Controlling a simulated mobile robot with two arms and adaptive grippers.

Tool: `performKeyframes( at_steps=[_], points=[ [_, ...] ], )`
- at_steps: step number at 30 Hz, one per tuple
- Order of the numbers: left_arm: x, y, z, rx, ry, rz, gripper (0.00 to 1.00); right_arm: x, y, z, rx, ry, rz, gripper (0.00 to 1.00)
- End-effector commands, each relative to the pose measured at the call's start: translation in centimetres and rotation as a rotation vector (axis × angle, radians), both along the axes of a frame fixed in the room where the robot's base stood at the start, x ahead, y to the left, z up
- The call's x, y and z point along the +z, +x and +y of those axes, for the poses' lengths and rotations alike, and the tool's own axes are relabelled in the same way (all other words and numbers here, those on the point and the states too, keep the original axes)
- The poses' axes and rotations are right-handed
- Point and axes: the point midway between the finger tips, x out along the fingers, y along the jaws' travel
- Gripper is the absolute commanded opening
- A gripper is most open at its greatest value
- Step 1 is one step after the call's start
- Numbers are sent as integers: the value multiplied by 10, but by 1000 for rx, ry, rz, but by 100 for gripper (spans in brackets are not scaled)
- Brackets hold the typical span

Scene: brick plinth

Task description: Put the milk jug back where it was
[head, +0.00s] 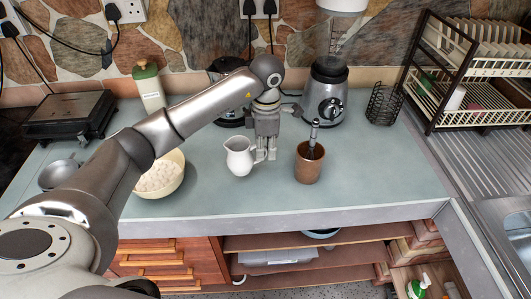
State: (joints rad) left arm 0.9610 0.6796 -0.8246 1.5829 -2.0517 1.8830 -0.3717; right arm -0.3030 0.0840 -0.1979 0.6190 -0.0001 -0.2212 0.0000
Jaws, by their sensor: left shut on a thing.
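The white milk jug (239,157) stands upright on, or very close to, the grey-green worktop, near the middle of the head view. Its handle faces right. My left gripper (265,153) points down at the jug's right side and is shut on the handle. The fingers partly cover the handle, and I cannot tell whether the jug's base touches the worktop. My right gripper is not in view.
A brown pot (309,163) with a utensil stands close to the right. A cream bowl (161,176) of pale pieces is on the left. A blender (328,92), wire basket (384,104) and dish rack (470,75) stand behind. The worktop's right front is clear.

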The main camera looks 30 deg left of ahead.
Motion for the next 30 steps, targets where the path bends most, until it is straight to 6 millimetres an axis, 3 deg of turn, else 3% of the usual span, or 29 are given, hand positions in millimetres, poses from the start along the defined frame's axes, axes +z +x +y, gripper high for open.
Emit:
performKeyframes(
  at_steps=[6, 11, 19, 30],
  points=[
    [-19, 16, 7, 0, -2, -3, 0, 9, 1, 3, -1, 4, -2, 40],
    [-27, 21, 10, 0, -1, -1, 0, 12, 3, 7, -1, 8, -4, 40],
    [-55, 22, 11, -1, 0, -1, 0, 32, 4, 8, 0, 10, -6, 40],
    [-62, 22, 11, -1, 0, -4, 0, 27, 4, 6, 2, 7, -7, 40]
  ],
)
